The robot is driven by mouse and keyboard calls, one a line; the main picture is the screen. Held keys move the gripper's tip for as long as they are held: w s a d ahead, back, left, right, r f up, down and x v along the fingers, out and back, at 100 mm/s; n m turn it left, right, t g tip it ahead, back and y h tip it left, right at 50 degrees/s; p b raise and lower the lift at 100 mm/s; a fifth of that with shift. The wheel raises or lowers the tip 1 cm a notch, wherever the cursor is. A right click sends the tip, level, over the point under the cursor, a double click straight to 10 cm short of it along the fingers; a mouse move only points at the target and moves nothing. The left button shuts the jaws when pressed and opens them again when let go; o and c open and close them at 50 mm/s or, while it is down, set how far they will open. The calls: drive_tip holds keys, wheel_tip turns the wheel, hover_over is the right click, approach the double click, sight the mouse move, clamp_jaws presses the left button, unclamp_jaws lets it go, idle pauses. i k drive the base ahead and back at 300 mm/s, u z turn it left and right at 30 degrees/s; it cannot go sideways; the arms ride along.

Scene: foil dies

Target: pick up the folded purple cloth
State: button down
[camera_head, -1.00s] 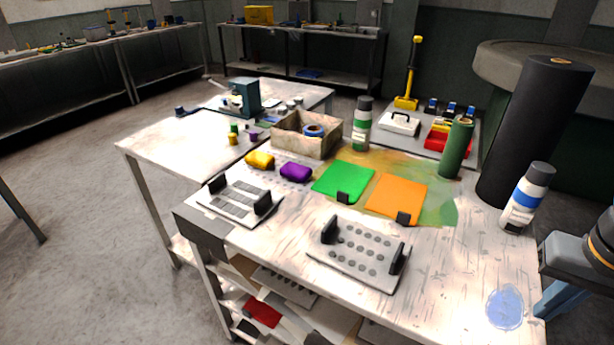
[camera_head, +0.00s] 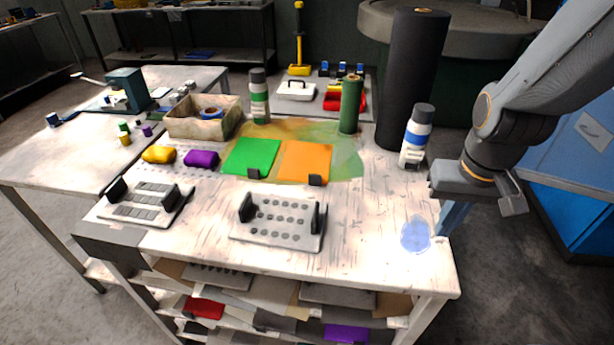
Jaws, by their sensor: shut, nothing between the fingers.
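The folded purple cloth (camera_head: 201,159) lies on the white worktable, on a pale dotted patch left of the green sheet. A folded yellow cloth (camera_head: 159,154) lies just left of it, with a small gap. My gripper (camera_head: 482,196) is at the right, near the table's right edge and far from the purple cloth. It is shut and empty; its fingertips are hard to make out.
A white bottle with a blue band (camera_head: 416,136) and a tall black roll (camera_head: 410,80) stand close to my arm. Green (camera_head: 252,154) and orange (camera_head: 304,162) sheets lie mid-table. Two plates with black uprights (camera_head: 280,222) sit along the front. A box (camera_head: 204,122) stands behind the cloths.

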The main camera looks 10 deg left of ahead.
sight(206, 159)
drive_tip(key=k, duration=1)
drive_tip(key=u, duration=2.55)
drive_tip(key=i, duration=1.65)
drive_tip(key=z, duration=2.1)
drive_tip(key=i, duration=0.5)
drive_tip(key=z, duration=0.05)
